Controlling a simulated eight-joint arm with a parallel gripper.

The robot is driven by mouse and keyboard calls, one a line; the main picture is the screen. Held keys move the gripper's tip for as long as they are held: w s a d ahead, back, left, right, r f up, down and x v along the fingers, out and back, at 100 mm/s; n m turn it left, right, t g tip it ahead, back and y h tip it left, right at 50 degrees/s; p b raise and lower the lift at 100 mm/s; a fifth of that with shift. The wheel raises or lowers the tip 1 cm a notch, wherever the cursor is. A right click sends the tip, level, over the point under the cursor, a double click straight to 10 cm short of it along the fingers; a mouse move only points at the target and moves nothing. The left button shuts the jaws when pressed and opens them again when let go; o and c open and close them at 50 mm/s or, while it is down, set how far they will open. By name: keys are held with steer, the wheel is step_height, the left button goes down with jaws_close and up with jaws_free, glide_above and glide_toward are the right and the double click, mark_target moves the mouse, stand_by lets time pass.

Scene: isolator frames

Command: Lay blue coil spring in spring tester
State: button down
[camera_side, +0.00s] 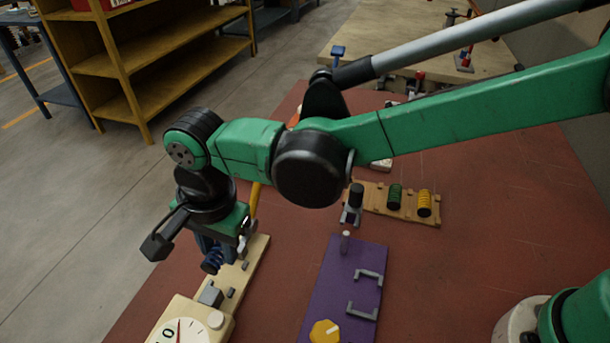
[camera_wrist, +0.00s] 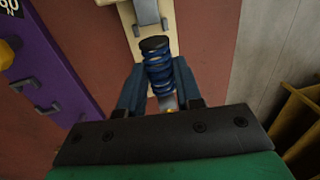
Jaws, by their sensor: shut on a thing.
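The blue coil spring (camera_side: 212,262) is held between the fingers of my gripper (camera_side: 213,248), which is shut on it. The wrist view shows the spring (camera_wrist: 158,70) lengthwise between the two blue-grey fingertips (camera_wrist: 158,88), with a dark end cap facing away. The spring tester (camera_side: 250,258) is a cream board with a dial gauge at its near end and grey blocks along it. The spring appears above the tester's left edge in the side view; contact cannot be told. In the wrist view the cream tester (camera_wrist: 125,22) lies beyond the spring.
A purple board (camera_side: 330,268) with grey brackets and a yellow knob (camera_side: 324,332) lies right of the tester. Behind it, a wooden rack (camera_side: 376,206) holds green (camera_side: 394,197) and yellow (camera_side: 424,203) springs. Yellow shelving stands at the back left.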

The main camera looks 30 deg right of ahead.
step_height(320, 180, up, 14)
glide_above(228, 276)
steer(key=shift+g+h, duration=0.4)
step_height(228, 276, down, 10)
steer(key=shift+f, duration=0.4)
steer(key=shift+f, duration=2.9)
steer(key=shift+f, duration=1.1)
steer(key=c, duration=0.5)
jaws_free()
steer(key=shift+r, duration=0.1)
